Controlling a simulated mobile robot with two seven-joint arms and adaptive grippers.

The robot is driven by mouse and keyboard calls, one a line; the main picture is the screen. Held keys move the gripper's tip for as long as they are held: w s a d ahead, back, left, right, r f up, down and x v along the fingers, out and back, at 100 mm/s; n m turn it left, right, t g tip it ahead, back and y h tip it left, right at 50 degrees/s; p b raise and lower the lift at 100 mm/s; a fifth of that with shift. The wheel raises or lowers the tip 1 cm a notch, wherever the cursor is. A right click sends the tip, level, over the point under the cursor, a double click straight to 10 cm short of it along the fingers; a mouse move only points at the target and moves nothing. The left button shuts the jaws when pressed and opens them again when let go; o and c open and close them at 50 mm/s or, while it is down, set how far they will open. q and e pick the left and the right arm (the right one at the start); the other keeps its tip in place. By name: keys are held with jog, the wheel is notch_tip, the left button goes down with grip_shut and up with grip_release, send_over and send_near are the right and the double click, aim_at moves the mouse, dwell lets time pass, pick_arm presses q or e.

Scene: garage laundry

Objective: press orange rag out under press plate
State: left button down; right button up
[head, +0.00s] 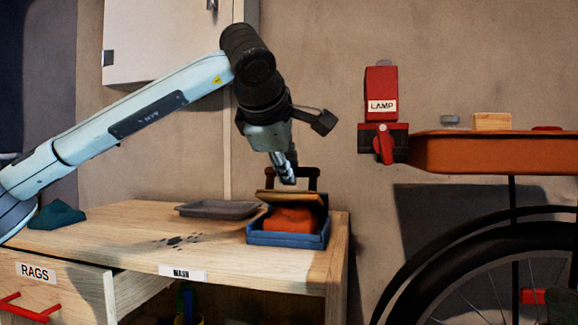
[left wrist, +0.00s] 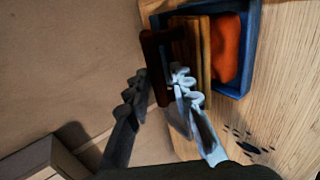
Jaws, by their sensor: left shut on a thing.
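The orange rag (head: 290,219) lies bunched in the blue press tray (head: 283,240) on the wooden bench; it also shows in the left wrist view (left wrist: 227,50). The wooden press plate (head: 277,197) is raised and tilted above the rag's back part, apart from the tray floor. Its dark red handle (head: 314,178) stands up behind it. My left gripper (head: 284,168) is shut on this handle, which passes between its fingers in the left wrist view (left wrist: 160,98). The fingers partly hide the handle and plate. My right gripper is not in view.
A grey tray (head: 218,209) sits left of the press, with dark spots on the bench before it. A teal cloth (head: 58,214) lies at the left. The RAGS drawer (head: 58,290) is open. An orange shelf (head: 490,153) and bicycle wheel (head: 480,285) stand right.

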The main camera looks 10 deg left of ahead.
pick_arm(q)
jog(key=shift+s+d+f+g, duration=0.1)
jog(key=shift+s+f+g, duration=0.05)
jog(key=shift+f, duration=0.5)
jog(key=shift+s+d+f+g, duration=0.1)
jog(key=shift+s+f+g, duration=0.05)
jog(key=shift+f, duration=0.45)
jog(key=c, duration=1.8)
grip_release()
jog(key=o, duration=0.3)
jog(key=shift+s+a+r, duration=0.1)
jog(key=shift+r, duration=0.15)
jog(key=shift+s+f+v, duration=0.2)
jog(key=shift+f+v, duration=0.05)
jog(key=shift+v, duration=1.2)
jog(key=shift+s+f+v, duration=0.2)
jog(key=shift+f+v, duration=0.1)
jog(key=shift+v, duration=1.2)
jog(key=shift+s+f+v, duration=0.25)
jog(key=shift+v, duration=1.2)
jog(key=shift+s+r, duration=0.1)
